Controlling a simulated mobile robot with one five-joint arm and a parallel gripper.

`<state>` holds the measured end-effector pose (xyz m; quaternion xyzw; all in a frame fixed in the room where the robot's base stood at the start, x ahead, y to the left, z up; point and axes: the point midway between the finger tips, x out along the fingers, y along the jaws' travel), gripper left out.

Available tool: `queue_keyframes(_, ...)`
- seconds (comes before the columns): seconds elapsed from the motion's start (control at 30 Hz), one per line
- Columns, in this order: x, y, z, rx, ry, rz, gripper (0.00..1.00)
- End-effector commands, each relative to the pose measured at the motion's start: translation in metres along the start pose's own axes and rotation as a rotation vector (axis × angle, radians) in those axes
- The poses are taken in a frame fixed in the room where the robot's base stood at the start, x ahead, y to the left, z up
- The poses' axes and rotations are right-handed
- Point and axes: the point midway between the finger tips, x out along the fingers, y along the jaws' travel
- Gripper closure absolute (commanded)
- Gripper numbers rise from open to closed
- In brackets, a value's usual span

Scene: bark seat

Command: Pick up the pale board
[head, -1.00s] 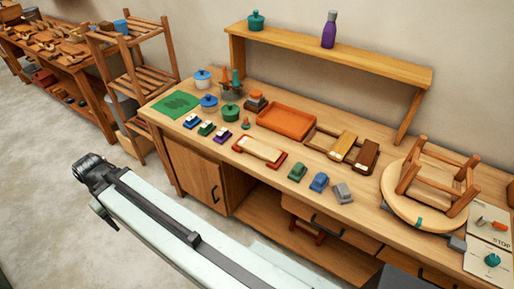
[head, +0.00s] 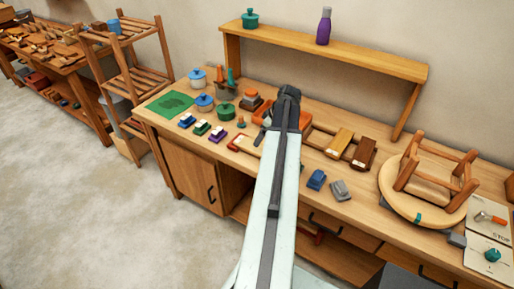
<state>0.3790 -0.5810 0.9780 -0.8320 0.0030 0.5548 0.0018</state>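The pale board lies across red end supports on the workbench (head: 365,205). In the head view most of the pale board (head: 249,147) is hidden behind my arm, and only its left part shows, by a red support (head: 236,143). My gripper (head: 267,118) is at the far end of my arm, over the area of the orange tray, beyond the board in the picture. Its fingers are too small and covered to tell whether they are open or shut.
Toy cars and blocks, such as a blue one (head: 316,180) and a grey one (head: 340,190), stand close by. Other boards (head: 339,142) lie to the right. An upturned stool (head: 435,180) stands on a round board. A shelf (head: 330,57) rises behind.

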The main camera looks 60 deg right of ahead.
Motion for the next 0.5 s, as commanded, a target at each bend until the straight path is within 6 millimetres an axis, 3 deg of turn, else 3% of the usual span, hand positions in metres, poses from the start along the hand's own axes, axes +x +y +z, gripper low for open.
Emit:
queue_keyframes(0.27, 0.027, -0.001, 0.001, 0.000, -0.001, 0.000, 0.11)
queue_keyframes(0.5, 0.037, -0.003, -0.001, -0.001, -0.001, -0.001, 0.11)
